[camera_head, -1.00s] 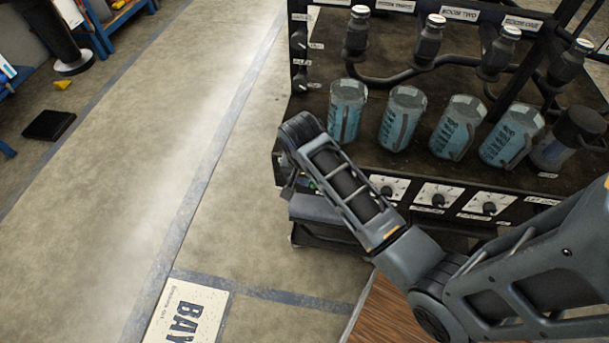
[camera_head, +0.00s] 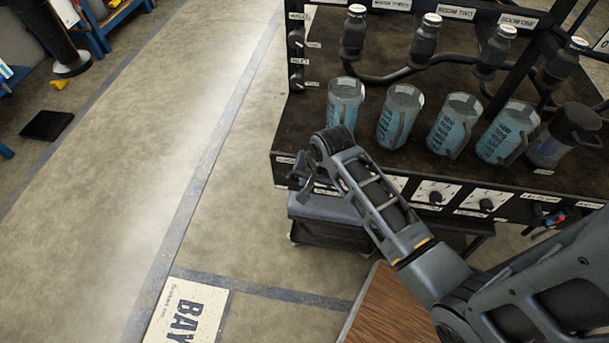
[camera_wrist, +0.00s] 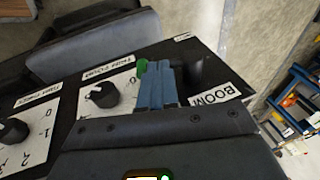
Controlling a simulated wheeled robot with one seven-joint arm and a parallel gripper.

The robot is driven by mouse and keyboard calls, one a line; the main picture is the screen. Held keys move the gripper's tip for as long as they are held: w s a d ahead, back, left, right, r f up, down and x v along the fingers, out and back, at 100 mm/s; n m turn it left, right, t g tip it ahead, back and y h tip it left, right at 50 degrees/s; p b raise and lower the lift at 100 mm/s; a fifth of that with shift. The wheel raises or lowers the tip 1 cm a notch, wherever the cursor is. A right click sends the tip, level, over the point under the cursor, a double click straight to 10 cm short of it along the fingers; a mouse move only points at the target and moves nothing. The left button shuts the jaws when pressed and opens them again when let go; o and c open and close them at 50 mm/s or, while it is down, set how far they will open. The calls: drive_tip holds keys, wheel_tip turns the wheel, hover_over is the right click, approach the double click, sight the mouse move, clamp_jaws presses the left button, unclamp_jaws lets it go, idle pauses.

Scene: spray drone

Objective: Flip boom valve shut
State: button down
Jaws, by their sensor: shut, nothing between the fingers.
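In the wrist view the white BOOM label (camera_wrist: 216,97) is on the black panel edge. A small green rounded part (camera_wrist: 142,65), which looks like the boom valve's handle, shows just past my fingertips. The rest of the valve is hidden, so its position cannot be told. My gripper (camera_wrist: 162,82) has its blue fingers shut with nothing between them. They are right beside the green part; whether they touch it I cannot tell. In the head view my gripper (camera_head: 302,177) hangs at the panel's left front corner, and my wrist hides the valve there.
Dial knobs (camera_wrist: 104,95) sit on the panel beside the fingers. Several clear blue-marked jugs (camera_head: 345,101) stand on the bench above. A dark cart or bin (camera_head: 330,215) sits below the panel. Open floor (camera_head: 235,150) lies to the left.

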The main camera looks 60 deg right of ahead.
drive_tip(key=t, duration=0.1)
drive_tip(key=f+t, duration=0.1)
drive_tip(key=shift+s+d+f+t+y, duration=0.1)
drive_tip(key=shift+s+f+t+y, duration=0.1)
drive_tip(key=shift+s+t+y, duration=0.2)
drive_tip(key=shift+f+p, duration=0.85)
drive_tip(key=shift+f, duration=0.65)
drive_tip(key=shift+w+r, duration=0.15)
drive_tip(key=shift+w, duration=0.1)
